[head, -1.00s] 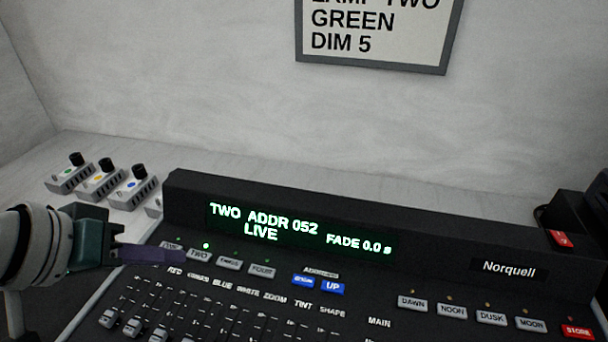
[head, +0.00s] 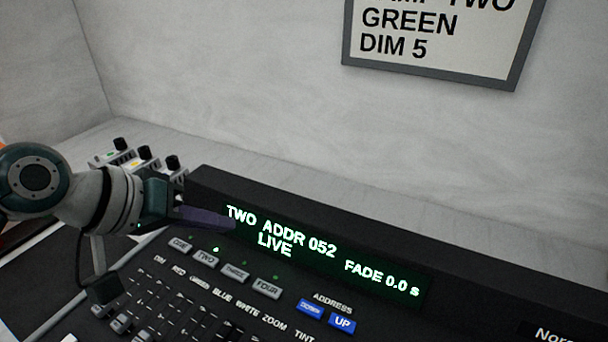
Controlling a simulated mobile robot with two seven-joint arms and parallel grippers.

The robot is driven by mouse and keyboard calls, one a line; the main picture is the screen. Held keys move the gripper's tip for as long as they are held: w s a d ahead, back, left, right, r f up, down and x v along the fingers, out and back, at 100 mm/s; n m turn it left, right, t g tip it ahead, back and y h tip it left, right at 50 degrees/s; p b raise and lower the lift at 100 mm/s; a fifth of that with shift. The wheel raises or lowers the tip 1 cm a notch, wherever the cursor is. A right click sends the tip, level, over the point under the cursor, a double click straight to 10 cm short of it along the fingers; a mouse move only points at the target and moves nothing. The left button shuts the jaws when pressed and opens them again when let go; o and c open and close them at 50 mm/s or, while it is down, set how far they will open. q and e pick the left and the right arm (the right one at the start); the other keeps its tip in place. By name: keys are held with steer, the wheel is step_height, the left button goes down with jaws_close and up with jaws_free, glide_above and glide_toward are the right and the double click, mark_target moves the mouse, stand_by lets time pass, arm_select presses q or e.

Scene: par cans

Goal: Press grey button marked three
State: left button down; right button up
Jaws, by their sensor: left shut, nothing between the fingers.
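The grey button marked THREE (head: 235,272) is in the row of grey buttons on the black console, between TWO (head: 206,259) and FOUR (head: 267,288). Its face is clear of my arm. My left gripper (head: 232,224) is shut and empty, its purple fingers pointing right. In the picture its tip lies above and slightly left of THREE, against the left end of the display; its height over the console is hard to tell. The green light above TWO is lit brightest. The display (head: 320,255) reads TWO ADDR 052, LIVE, FADE 0.0 s. My right gripper is not in view.
ONE (head: 180,244) is left of TWO. Two blue address buttons (head: 342,323) are to the right. Sliders (head: 165,310) fill the panel in front. Small boxes with black knobs (head: 145,158) stand behind my left gripper. A sign (head: 435,35) reading GREEN, DIM 5 hangs on the wall.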

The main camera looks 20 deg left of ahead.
arm_select(q)
steer(key=b, duration=0.7)
glide_above(235, 273)
steer(key=s, duration=0.1)
steer(key=f, duration=0.7)
steer(key=shift+a, duration=0.2)
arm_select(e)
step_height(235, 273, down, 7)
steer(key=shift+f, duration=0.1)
arm_select(q)
steer(key=shift+f, duration=0.6)
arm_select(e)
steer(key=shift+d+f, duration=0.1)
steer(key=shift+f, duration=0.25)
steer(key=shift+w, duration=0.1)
arm_select(q)
steer(key=shift+f+b, duration=0.3)
steer(key=shift+f, duration=0.1)
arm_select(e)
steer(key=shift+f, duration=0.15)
